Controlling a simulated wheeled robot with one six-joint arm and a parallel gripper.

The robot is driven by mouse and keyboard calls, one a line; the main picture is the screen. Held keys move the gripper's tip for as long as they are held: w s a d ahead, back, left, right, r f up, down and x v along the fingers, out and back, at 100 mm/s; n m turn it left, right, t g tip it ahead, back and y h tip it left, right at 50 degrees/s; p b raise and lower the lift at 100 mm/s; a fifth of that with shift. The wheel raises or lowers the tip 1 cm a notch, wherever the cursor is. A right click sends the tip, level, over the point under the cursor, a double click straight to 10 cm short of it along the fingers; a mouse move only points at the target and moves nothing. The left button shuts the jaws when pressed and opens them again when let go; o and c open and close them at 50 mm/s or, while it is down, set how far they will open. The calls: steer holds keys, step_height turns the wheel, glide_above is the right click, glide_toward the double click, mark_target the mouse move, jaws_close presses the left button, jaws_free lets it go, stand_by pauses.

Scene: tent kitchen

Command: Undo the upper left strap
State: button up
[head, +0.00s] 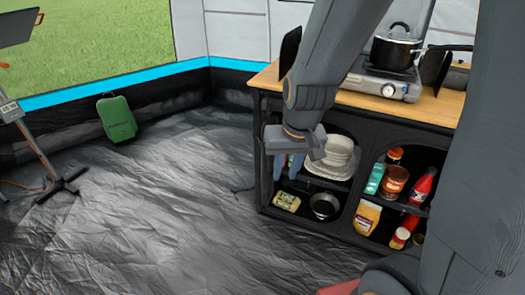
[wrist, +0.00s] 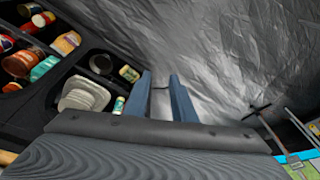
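My gripper (head: 286,174) points down in front of the upper left part of the black cabinet (head: 262,175). Its two blue fingers are apart, and the wrist view shows an empty gap between them (wrist: 160,82). I cannot make out an upper left strap in either view; my arm and gripper cover part of that cabinet corner in the head view. A thin dark line (head: 241,189) lies on the floor at the cabinet's left side.
The cabinet's open shelves hold white plates (head: 335,157), a metal bowl (head: 324,205) and several jars and bottles. A pot (head: 395,50) stands on the stove (head: 372,82) above. The floor (head: 150,215) to the left is clear.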

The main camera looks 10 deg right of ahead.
steer(key=w+a+f+m+t+h+b, duration=0.1)
steer(key=w+f+m+t+h+b, duration=0.25)
steer(key=w+f+t+b, duration=0.75)
steer(key=w+f+m+t+h+b, duration=0.2)
steer(key=w+f+h+b, duration=0.35)
steer(key=w+f, duration=1.05)
steer(key=w+d+r+b, duration=0.1)
steer(key=w+r, duration=0.1)
steer(key=w, duration=0.3)
steer(key=w+d+r+b, duration=0.1)
steer(key=w+d+r, duration=0.1)
steer(key=w, duration=0.3)
steer(key=shift+w+d, duration=0.2)
steer(key=shift+d, duration=0.05)
jaws_close()
